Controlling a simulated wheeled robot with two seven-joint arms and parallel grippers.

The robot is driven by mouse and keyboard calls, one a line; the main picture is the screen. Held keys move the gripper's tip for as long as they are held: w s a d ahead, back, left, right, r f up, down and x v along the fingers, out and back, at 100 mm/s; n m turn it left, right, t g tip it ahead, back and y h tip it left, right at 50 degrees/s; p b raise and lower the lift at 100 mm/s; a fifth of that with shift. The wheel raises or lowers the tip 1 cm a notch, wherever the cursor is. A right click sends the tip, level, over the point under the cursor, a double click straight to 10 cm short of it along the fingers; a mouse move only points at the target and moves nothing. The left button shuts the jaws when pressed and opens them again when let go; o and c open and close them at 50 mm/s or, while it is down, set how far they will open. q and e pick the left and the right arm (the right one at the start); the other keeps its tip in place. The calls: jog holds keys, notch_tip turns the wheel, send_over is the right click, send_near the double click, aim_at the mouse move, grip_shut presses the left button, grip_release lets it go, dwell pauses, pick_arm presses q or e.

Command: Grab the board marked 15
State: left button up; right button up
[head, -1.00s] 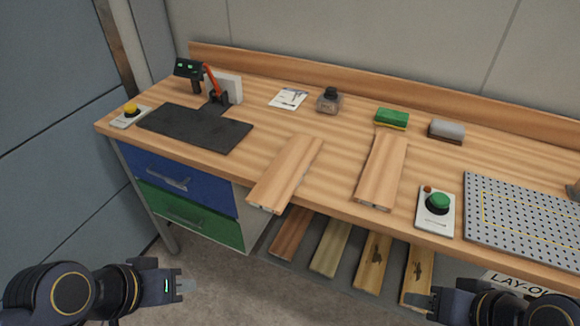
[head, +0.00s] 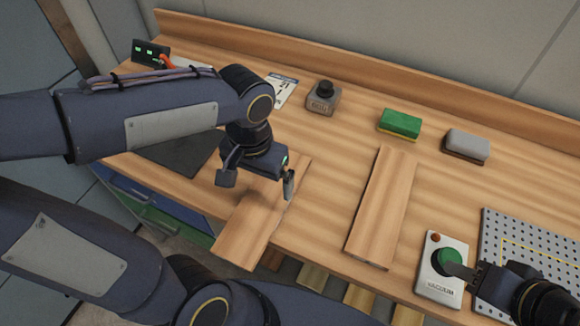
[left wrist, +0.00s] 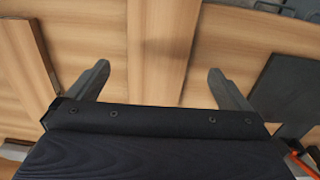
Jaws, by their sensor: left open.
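Two light wooden boards lie on the bench. The left board (head: 243,232) juts over the front edge, and the right board (head: 382,205) lies apart from it. I can read no number on either. My left gripper (head: 257,182) is open above the left board, its fingers on either side of the board's width. In the left wrist view that board (left wrist: 163,45) runs between the two open fingers (left wrist: 162,85), with nothing held. My right gripper (head: 462,270) appears at the green button, its fingertip overlapping it in the picture; its opening and any contact are unclear.
The button box (head: 440,287) stands near the front edge, beside a perforated metal plate (head: 535,255). More boards (head: 358,296) show below the bench.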

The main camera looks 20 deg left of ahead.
aim_at(266, 200)
pick_arm(q)
jog(key=shift+w+d, duration=0.2)
jog(key=shift+w, duration=0.25)
jog(key=shift+w+f, duration=0.1)
jog(key=shift+f, duration=0.25)
notch_tip(266, 200, down, 7)
jog(key=shift+s, duration=0.2)
jog(key=shift+c, duration=0.4)
jog(key=c, duration=0.9)
jog(key=shift+r, duration=0.2)
